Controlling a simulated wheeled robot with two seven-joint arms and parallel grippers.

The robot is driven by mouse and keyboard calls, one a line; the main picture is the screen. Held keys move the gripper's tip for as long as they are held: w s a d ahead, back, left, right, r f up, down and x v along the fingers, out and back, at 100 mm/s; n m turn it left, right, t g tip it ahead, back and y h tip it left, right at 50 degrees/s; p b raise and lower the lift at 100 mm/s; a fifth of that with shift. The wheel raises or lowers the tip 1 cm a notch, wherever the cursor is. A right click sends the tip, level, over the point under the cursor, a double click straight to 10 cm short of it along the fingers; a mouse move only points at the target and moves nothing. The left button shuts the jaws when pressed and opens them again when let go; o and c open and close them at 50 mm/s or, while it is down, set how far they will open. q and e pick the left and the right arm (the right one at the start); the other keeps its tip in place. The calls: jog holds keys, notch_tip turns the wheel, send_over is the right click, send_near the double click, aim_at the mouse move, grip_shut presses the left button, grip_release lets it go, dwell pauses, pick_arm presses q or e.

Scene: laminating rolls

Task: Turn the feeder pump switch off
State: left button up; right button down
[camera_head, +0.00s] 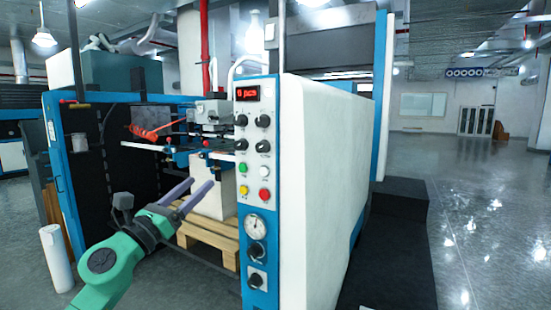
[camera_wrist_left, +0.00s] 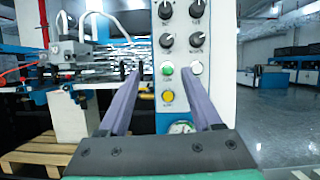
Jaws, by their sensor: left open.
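The machine's control panel (camera_head: 252,207) is a tall blue-edged strip with light plates. It carries several black rotary knobs, among them an upper one (camera_head: 241,120) and two low ones (camera_head: 257,249) (camera_head: 255,280) below a round gauge (camera_head: 256,226). The labels are too small to read, so I cannot tell which is the feeder pump switch. My left gripper (camera_head: 200,185) is open and empty, left of the panel and apart from it. In the left wrist view its fingers (camera_wrist_left: 160,75) frame the panel's button area. My right gripper is not in view.
A green button (camera_head: 242,168), white button (camera_head: 264,170), yellow button (camera_head: 243,189) and red button (camera_head: 264,195) sit mid-panel. A wooden pallet (camera_head: 212,232) with a white stack stands behind my left gripper. A white roll (camera_head: 56,257) stands at left. The floor at right is open.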

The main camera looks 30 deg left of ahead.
pick_arm(q)
jog(key=d+r+m+h, duration=0.1)
jog(key=d, duration=0.1)
send_near(238, 148)
jog(key=x, duration=0.3)
jog(key=p+x, duration=0.3)
jog(key=x, duration=0.2)
jog(key=shift+w+a+r, duration=0.1)
jog(key=shift+a+r, duration=0.05)
jog(key=shift+w, duration=0.25)
grip_shut()
